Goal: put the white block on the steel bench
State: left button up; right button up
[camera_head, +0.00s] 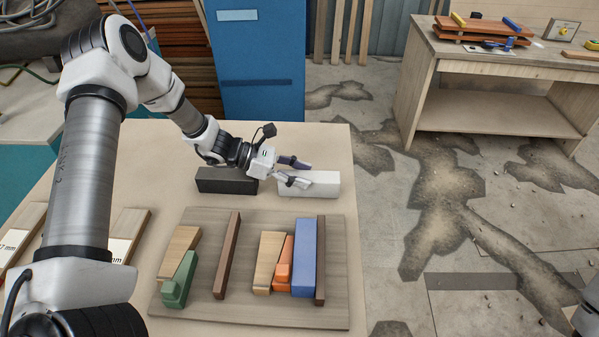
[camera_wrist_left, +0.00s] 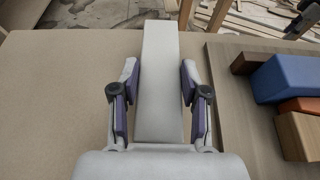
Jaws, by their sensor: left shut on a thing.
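The white block (camera_head: 312,184) is a long pale bar at the far right edge of the tan table, beside a black block (camera_head: 228,181). My left gripper (camera_head: 298,174) is at its left end. In the left wrist view the white block (camera_wrist_left: 160,80) runs lengthwise between the fingers of my left gripper (camera_wrist_left: 158,88), which is shut on it. I cannot tell whether the block is clear of the tabletop. My right gripper is out of view. I cannot make out a steel bench.
A wooden board (camera_head: 200,300) on the near table (camera_head: 335,145) carries green, orange, blue and wood-coloured pieces. A plywood workbench (camera_head: 500,68) with tools stands at the back right, across cracked floor. A blue cabinet (camera_head: 257,60) stands behind the table.

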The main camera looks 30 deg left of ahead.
pick_arm(q)
jog(key=shift+s+f+b, duration=0.1)
jog(key=shift+f+b, duration=0.1)
jog(key=shift+b, duration=0.15)
jog(key=o, duration=1.3)
jog(key=shift+r, duration=0.1)
